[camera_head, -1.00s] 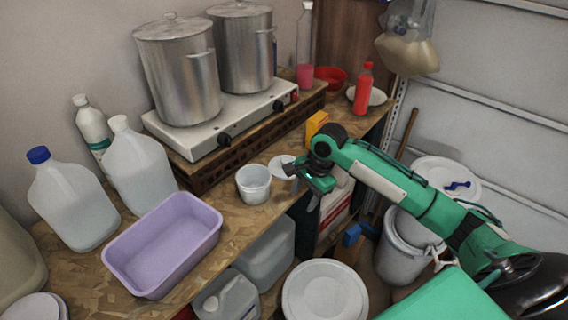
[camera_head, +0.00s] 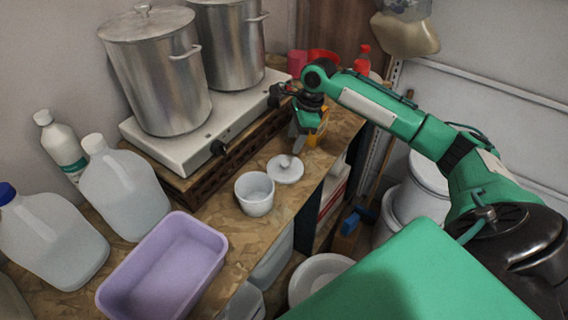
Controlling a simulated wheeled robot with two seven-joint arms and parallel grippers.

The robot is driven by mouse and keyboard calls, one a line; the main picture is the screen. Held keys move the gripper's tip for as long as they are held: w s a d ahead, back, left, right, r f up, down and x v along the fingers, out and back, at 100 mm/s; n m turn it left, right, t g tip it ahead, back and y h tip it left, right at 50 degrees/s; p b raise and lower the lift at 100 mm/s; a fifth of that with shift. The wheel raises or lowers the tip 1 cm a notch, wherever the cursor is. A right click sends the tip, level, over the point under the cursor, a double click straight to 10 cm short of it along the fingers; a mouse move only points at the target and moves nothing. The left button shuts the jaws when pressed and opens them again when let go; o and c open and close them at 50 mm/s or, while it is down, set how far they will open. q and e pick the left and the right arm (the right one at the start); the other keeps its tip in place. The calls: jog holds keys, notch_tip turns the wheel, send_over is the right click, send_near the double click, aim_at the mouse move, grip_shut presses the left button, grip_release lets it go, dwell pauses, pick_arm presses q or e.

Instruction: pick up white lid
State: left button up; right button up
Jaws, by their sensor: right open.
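The white lid (camera_head: 285,170) lies flat on the wooden bench, with a small knob on top. It is just right of a small open white tub (camera_head: 254,195). My right gripper (camera_head: 294,137) is open, above and slightly behind the lid, with its fingers pointing down. It appears apart from the lid and holds nothing that I can see. My left gripper is out of view.
Two steel pots (camera_head: 158,72) stand on a white hot plate (camera_head: 185,140) behind the lid. A lilac basin (camera_head: 165,268) and clear jugs (camera_head: 122,190) are at left. A yellow box (camera_head: 312,139) is close behind the gripper. The bench edge is right of the lid.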

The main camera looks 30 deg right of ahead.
aim_at(285, 162)
jog(key=x, duration=0.2)
jog(key=shift+w+a+f, duration=0.1)
jog(key=shift+f, duration=0.3)
jog(key=shift+w+f, duration=0.15)
jog(key=shift+f, duration=0.2)
jog(key=shift+p+x, duration=1.1)
jog(key=shift+x, duration=1.25)
jog(key=shift+a+f, duration=0.15)
jog(key=shift+f, duration=0.15)
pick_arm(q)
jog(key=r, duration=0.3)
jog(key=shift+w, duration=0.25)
pick_arm(e)
jog(key=c, duration=1)
